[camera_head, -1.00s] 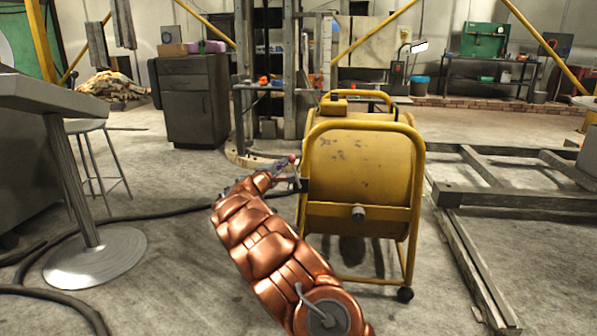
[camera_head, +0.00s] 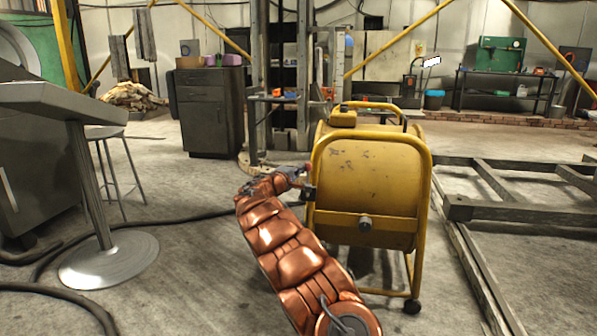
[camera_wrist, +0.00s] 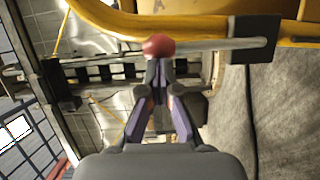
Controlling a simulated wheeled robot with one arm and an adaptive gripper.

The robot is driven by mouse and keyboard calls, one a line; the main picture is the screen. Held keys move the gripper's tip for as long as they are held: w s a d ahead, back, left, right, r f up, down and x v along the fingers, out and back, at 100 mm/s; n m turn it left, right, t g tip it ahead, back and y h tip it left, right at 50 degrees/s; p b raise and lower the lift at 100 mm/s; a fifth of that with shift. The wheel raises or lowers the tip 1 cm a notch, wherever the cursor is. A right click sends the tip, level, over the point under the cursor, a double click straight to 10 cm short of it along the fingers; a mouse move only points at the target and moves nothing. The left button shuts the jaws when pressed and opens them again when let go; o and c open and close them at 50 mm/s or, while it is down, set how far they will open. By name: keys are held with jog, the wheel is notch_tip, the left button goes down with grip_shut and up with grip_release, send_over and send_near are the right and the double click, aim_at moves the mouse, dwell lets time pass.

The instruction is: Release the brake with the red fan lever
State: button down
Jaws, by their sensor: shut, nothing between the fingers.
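The red fan lever has a round red knob (camera_wrist: 158,45) on a pale metal rod, which runs right to a dark mount by the yellow frame in the wrist view. The red knob also shows small in the head view (camera_head: 308,167), at the left side of the yellow drum-shaped machine (camera_head: 365,185). My gripper (camera_wrist: 160,62) is shut and empty, its fingertips right at the knob's near side. I cannot tell whether they touch it. In the head view my gripper (camera_head: 300,173) is small and partly merges with the lever.
The machine's yellow tube frame (camera_wrist: 110,18) passes close beyond the fingertips. A dark metal frame (camera_head: 520,209) lies on the floor at right. A grey table (camera_head: 60,95) and a stool (camera_head: 115,165) stand at left. A black hose (camera_head: 180,217) crosses the floor.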

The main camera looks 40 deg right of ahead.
jog(key=w+p+v, duration=0.2)
jog(key=v, duration=1.1)
jog(key=shift+w+a, duration=0.35)
jog(key=shift+a, duration=0.05)
jog(key=shift+f, duration=0.15)
